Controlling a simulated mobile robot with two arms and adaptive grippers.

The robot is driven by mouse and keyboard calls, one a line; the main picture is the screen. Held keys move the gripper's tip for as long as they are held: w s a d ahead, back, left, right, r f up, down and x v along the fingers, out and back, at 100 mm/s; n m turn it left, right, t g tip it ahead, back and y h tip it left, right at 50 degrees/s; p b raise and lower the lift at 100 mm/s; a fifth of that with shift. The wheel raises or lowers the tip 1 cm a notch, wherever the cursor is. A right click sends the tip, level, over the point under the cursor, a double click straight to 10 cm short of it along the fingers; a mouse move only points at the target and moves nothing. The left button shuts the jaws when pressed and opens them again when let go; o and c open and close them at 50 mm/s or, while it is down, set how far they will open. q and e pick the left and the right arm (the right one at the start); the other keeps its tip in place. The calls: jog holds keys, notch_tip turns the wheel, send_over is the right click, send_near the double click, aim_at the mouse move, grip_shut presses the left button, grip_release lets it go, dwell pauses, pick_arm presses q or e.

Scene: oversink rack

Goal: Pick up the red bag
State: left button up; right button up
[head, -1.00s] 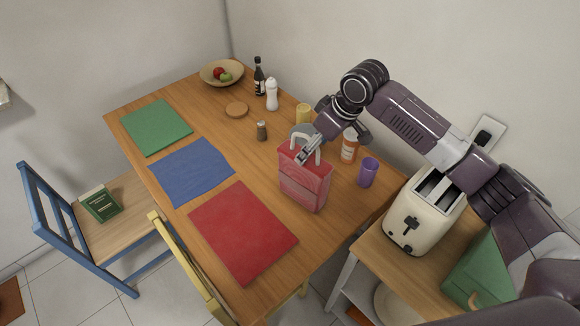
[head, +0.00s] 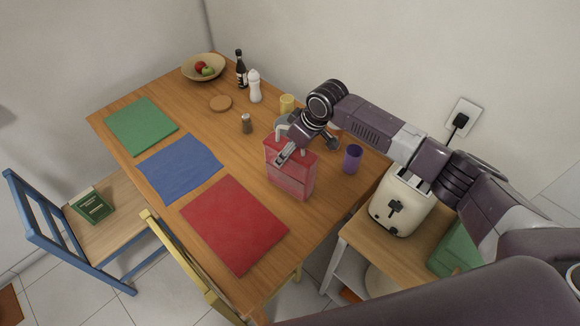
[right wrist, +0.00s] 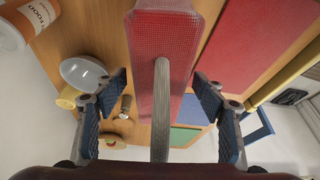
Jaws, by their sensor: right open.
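The red bag (head: 290,181) stands upright on the wooden table, near its right edge, with a pale loop handle on top. My right gripper (head: 308,149) is at the top of the bag in the head view. In the right wrist view, my right gripper (right wrist: 162,95) is open, with one finger on each side of the bag's grey handle (right wrist: 161,110). The red bag (right wrist: 165,55) fills the upper middle there. Gaps show between the fingers and the handle. The arm hides part of the bag's top in the head view. My left gripper is not in view.
A purple cup (head: 352,159) stands right of the bag, and a yellow cup (head: 287,103) behind it. A red placemat (head: 234,224) lies left of it. An orange-and-white bottle (right wrist: 28,22) shows in the wrist view. A toaster (head: 402,206) stands on the side table.

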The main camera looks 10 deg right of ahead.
grip_shut()
dwell(0.3)
jog(key=shift+w+r, duration=0.1)
jog(key=shift+r, duration=0.05)
